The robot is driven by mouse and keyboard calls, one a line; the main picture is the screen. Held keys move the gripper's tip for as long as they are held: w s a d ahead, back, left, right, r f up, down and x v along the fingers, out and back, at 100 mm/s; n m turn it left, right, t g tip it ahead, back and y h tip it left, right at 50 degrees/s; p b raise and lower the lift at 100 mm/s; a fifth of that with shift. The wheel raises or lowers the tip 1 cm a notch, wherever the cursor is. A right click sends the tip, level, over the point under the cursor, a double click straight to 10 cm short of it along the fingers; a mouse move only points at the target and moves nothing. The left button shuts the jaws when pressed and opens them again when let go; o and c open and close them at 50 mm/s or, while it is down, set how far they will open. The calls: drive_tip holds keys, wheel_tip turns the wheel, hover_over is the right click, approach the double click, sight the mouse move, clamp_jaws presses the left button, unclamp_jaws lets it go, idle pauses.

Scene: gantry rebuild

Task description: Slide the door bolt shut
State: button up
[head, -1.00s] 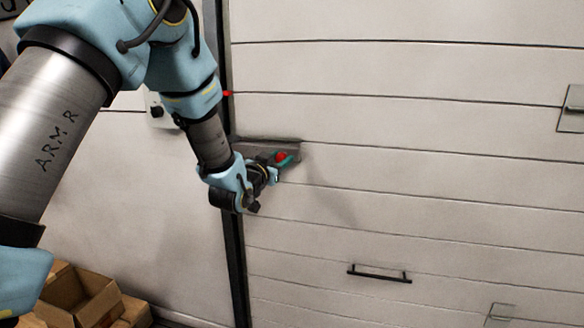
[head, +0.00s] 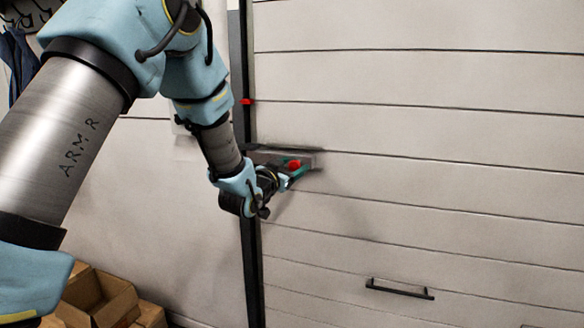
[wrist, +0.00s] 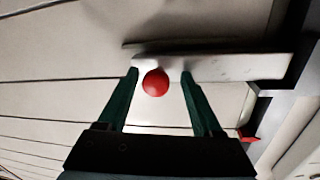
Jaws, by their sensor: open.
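The door bolt (head: 306,157) is a grey metal bar unit on the pale panelled door, close to the dark vertical frame post. It has a round red knob (head: 294,165). In the wrist view the red knob (wrist: 155,82) sits between the two green fingers of my gripper (wrist: 158,80), with a visible space on each side. My gripper also shows in the head view (head: 290,181), just below the knob. It is open and its fingertips reach up to the bolt bar (wrist: 235,67). My wrist hides part of the bolt in the head view.
The dark frame post (head: 253,270) runs down beside the bolt, with a small red mark (head: 246,101) above. A black handle (head: 400,289) is lower on the door. Cardboard boxes (head: 105,300) stand on the floor at lower left.

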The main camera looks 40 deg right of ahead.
drive_tip(key=b+v, duration=0.2)
drive_tip(key=v, duration=0.8)
drive_tip(key=shift+a+b, duration=0.35)
drive_tip(key=shift+b, duration=0.05)
drive_tip(key=w+a+f+n+y+p, duration=0.1)
drive_tip(key=w+a+f+n+y, duration=0.2)
drive_tip(key=a, duration=0.5)
drive_tip(key=w+a+n+t+y+p, duration=0.15)
drive_tip(key=w+a+y, duration=0.25)
drive_tip(key=a, duration=0.4)
drive_tip(key=w+a+f+n+g+y+p, duration=0.1)
drive_tip(key=w+a+f+n+y+p, duration=0.2)
drive_tip(key=a, duration=0.5)
drive_tip(key=s+a+n+g+y+p, duration=0.1)
drive_tip(key=s+a+n+g+y, duration=0.2)
drive_tip(key=s+a, duration=0.3)
drive_tip(key=s+a+n+g+y, duration=0.3)
drive_tip(key=s+a, duration=0.3)
drive_tip(key=a, duration=0.9)
drive_tip(key=shift+s+p, duration=0.3)
drive_tip(key=shift+p, duration=0.1)
drive_tip(key=shift+a+n+g, duration=0.1)
drive_tip(key=shift+n+g, duration=0.15)
